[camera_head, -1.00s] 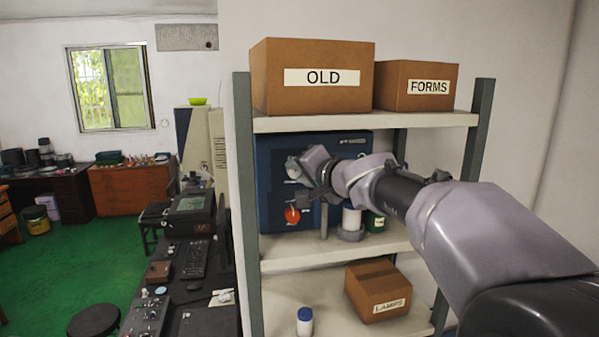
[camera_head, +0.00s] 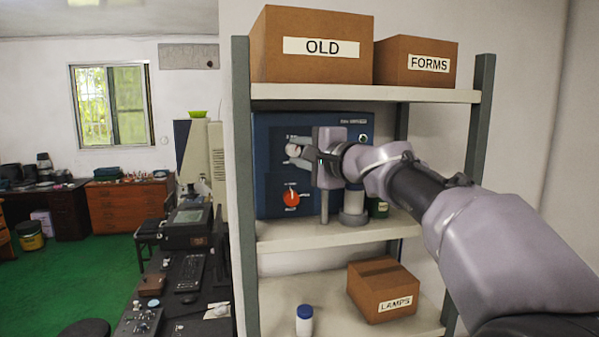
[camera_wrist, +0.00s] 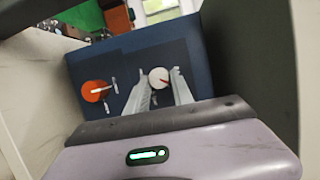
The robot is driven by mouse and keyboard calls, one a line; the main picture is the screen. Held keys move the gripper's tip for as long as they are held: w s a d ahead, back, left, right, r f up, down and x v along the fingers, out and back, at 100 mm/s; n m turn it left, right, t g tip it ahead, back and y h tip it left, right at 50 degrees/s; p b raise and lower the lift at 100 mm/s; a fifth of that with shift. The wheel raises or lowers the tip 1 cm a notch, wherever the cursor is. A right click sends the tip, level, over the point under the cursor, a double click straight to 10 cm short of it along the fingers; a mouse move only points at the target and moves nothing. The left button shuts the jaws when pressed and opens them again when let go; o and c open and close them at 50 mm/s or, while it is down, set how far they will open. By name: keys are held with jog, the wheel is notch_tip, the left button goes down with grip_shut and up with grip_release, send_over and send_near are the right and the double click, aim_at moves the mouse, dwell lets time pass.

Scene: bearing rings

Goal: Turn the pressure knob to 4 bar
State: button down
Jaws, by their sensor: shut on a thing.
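A blue control panel (camera_head: 267,185) stands on the middle shelf. A white round knob (camera_wrist: 158,77) with a red pointer line sits on it, and also shows in the head view (camera_head: 292,149). The pointer leans to the lower right in the wrist view. My gripper (camera_wrist: 161,84) is shut on this white knob, one finger on each side. In the head view my gripper (camera_head: 298,152) reaches the panel from the right. The scale around the knob is too small to read, and my gripper partly covers it.
A red-orange knob (camera_head: 291,199) sits below the white one on the panel. A grey post (camera_head: 324,205) and a white cylinder (camera_head: 353,203) stand before the panel. Boxes marked OLD (camera_head: 310,70) and FORMS (camera_head: 405,80) are above; the LAMPS box (camera_head: 382,300) is below.

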jog(key=m+b, duration=0.1)
jog(key=f+m+b, duration=0.1)
jog(key=m+b, duration=0.1)
jog(key=shift+t+b, duration=0.3)
jog(key=shift+t, duration=0.1)
jog(key=shift+r+m+t+y+b, duration=0.1)
jog(key=shift+m+t+y+b, duration=0.2)
jog(key=shift+m+b, duration=0.55)
jog(key=shift+r, duration=0.1)
jog(key=c, duration=1.1)
grip_release()
jog(key=b+v, duration=0.5)
jog(key=v, duration=1.2)
jog(key=shift+s, duration=0.25)
